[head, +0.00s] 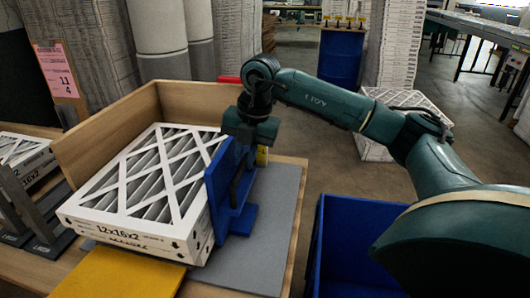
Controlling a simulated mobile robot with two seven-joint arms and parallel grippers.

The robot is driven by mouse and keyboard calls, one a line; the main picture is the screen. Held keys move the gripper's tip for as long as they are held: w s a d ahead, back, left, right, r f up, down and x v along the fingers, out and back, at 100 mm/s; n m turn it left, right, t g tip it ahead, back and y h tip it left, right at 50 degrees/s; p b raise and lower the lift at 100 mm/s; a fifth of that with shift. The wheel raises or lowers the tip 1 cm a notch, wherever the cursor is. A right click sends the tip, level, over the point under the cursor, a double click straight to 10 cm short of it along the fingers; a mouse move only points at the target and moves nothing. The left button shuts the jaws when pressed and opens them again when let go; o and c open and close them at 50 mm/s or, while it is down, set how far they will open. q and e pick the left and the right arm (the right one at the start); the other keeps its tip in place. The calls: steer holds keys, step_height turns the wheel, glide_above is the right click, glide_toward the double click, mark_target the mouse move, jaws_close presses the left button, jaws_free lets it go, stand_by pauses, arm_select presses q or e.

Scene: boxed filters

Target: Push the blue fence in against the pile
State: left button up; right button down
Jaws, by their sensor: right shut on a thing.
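The pile of white-framed filters (147,178), marked 12x16x2, lies at the left of the table in front of a wooden corner wall. The blue fence (217,190) stands upright along the right side of the pile, with its foot on a grey mat. It hides part of the pile's right side, and I cannot tell whether a gap is left between them. My right gripper (240,185) reaches down from above and is shut on the fence; its fingertips are partly hard to make out. My left gripper is not in view.
The wooden wall (110,125) bounds the pile at left and back. The grey mat (262,235) is clear right of the fence. A yellow mat (120,278) lies in front. Dark grey brackets (30,215) stand at left, and a blue bin (345,245) is at right.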

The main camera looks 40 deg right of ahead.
steer(key=shift+w+a+r, duration=0.1)
steer(key=shift+w+a, duration=0.1)
steer(key=shift+w, duration=0.05)
steer(key=c, duration=1.7)
jaws_free()
steer(key=shift+w, duration=0.1)
step_height(320, 180, up, 13)
steer(key=s+d, duration=0.1)
steer(key=s, duration=0.1)
steer(key=shift+d, duration=0.25)
steer(key=shift+s, duration=0.15)
